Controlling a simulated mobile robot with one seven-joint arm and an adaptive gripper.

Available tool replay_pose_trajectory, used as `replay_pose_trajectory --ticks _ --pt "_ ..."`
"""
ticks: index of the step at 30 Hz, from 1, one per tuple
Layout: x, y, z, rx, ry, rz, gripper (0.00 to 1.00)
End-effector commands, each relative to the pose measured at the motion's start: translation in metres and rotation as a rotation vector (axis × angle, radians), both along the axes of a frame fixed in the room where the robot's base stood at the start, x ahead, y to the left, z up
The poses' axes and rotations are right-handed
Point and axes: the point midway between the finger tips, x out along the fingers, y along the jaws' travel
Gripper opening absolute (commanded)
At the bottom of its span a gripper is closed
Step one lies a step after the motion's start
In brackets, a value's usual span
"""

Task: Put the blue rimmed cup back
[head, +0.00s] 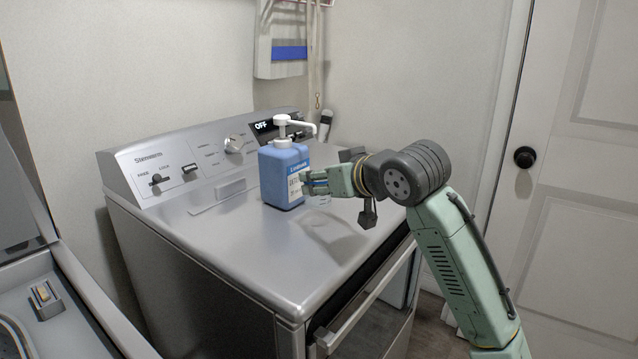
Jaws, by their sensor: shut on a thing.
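The blue rimmed cup (321,200) is small, pale and clear-looking, with blue near its top. It is in the head view, just right of the blue pump bottle (280,180). My gripper (318,184) reaches in from the right and is shut on the cup. The fingers hide much of the cup. The cup is over the top of the silver appliance, close to the bottle's right side. I cannot tell whether its base touches the surface or whether it touches the bottle.
The bottle, with a white pump, stands on the silver appliance top (235,235), before a control panel with knobs. The top's front and left are clear. An open washer (70,300) is at lower left. A door (590,200) is at right; a blue-striped box (285,45) hangs behind.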

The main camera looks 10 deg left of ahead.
Motion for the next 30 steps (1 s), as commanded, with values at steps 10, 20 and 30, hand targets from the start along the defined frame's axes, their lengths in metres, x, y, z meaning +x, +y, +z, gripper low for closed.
replay_pose_trajectory --ticks 10,20,30 --pt "0.041 0.019 -0.005 0.0 0.001 0.0 0.16" --pt "0.04 0.018 -0.039 0.001 -0.001 0.0 0.16" --pt "0.04 0.019 -0.042 0.001 -0.001 0.0 0.45"
